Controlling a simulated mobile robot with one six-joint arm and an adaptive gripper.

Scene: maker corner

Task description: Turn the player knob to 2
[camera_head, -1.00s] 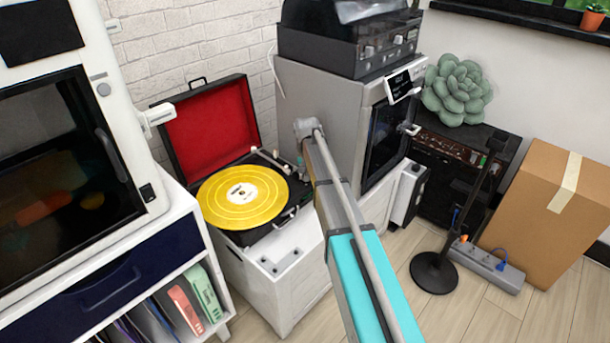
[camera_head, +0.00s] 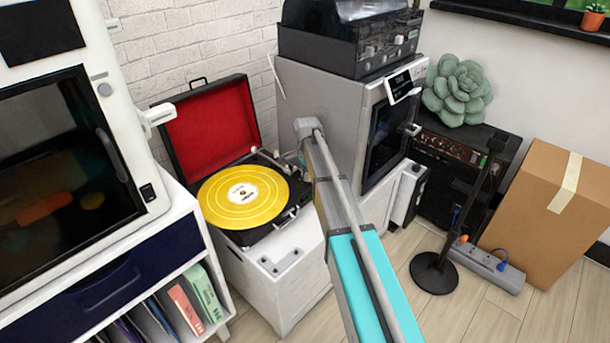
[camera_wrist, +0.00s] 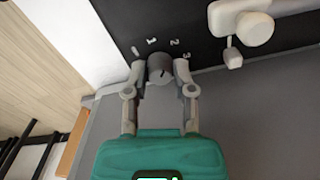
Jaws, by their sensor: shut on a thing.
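The record player (camera_head: 272,222) stands open on a white cabinet in the head view, with a red-lined lid and a yellow record (camera_head: 243,196). In the wrist view, its dark panel carries a grey knob (camera_wrist: 160,66) with the marks 1, 2 and 3 around it, and another mark at the left. My gripper (camera_wrist: 160,74) is shut on the knob, one finger on each side. A dark line on the knob points up and to the right, roughly toward the 2. In the head view the knob and fingertips are hidden behind my arm.
A grey oven-like machine (camera_head: 328,110) stands close to the right of the player, with a dark unit (camera_head: 345,45) on top. A white tonearm part (camera_wrist: 242,27) is near the knob. A cardboard box (camera_head: 540,200) and black stand (camera_head: 435,272) are at right.

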